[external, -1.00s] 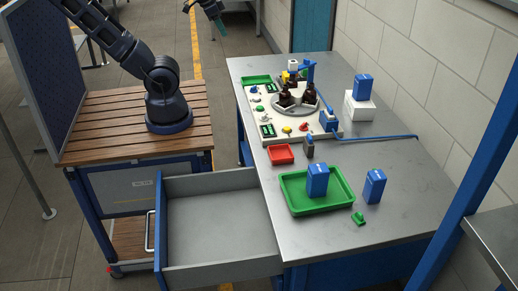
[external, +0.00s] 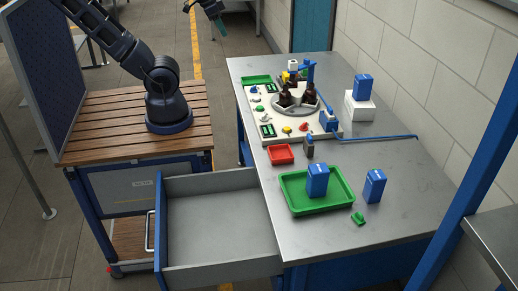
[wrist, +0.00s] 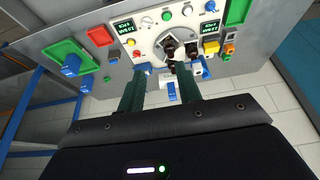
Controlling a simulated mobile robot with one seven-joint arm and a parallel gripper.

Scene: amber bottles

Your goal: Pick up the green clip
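The small green clip (external: 358,218) lies on the bare metal table, just off the right front corner of the green tray (external: 288,199). In the wrist view a small green spot by the tray (wrist: 48,54) may be the clip. My gripper (external: 220,27) is at the top of the external view, raised and far from the clip, and only partly in frame. In the wrist view its two dark green fingers (wrist: 162,88) are well apart with nothing between them. The table shows beyond them at a distance.
A blue box (external: 317,180) stands in the green tray and another blue box (external: 374,186) stands right of it. A red tray (external: 281,154), a white board (external: 262,107) with amber bottles (external: 285,98), and a long blue rod (external: 380,137) are farther back. A drawer (external: 218,222) is open.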

